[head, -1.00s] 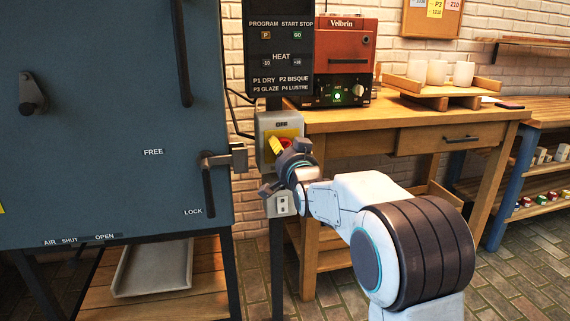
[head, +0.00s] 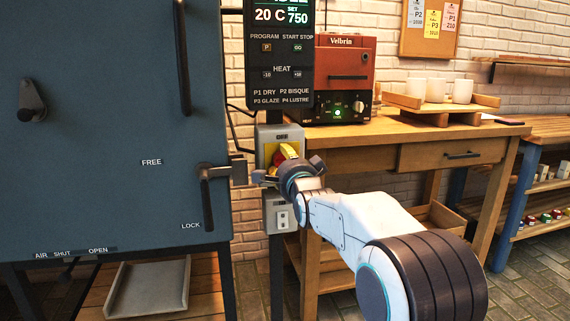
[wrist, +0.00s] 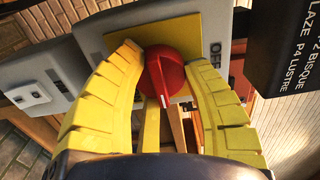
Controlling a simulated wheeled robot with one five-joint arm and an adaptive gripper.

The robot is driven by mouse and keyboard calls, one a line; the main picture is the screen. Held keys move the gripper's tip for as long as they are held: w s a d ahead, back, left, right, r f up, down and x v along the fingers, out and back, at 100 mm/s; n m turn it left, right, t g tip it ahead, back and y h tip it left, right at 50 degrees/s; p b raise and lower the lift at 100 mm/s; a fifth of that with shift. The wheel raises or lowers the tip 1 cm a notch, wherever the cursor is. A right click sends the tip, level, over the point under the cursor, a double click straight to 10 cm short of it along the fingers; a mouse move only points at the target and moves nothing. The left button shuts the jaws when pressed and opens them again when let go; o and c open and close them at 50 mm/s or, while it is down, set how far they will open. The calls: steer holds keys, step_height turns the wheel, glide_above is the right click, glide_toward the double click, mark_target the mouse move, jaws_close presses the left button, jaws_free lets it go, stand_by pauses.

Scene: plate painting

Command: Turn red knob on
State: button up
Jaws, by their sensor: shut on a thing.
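The red knob (wrist: 165,72) sits on a yellow plate (wrist: 150,36) on a grey switch box (head: 270,134). In the wrist view a white line runs along the knob's face, and the word OFF shows on the box beside it. My gripper (wrist: 170,58) has its two yellow fingers curved around the knob, one on each side, shut on it. In the head view my gripper (head: 289,158) is at the front of the box and hides much of the knob. The knob's exact setting is hard to read there.
A blue-grey kiln (head: 110,120) with lever handles stands just left of the box. A control panel (head: 280,60) showing 20 C and set 750 hangs above. A wooden table (head: 400,135) with a red Velbrin unit (head: 345,70) stands to the right.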

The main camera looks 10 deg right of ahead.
steer(key=shift+d+r+m, duration=0.2)
steer(key=shift+r+m, duration=0.05)
steer(key=shift+m, duration=0.25)
steer(key=o, duration=0.9)
steer(key=shift+d, duration=0.1)
steer(key=shift+c, duration=0.2)
steer(key=o, duration=0.4)
steer(key=shift+f, duration=0.2)
steer(key=shift+c, duration=0.2)
steer(key=s, duration=1.2)
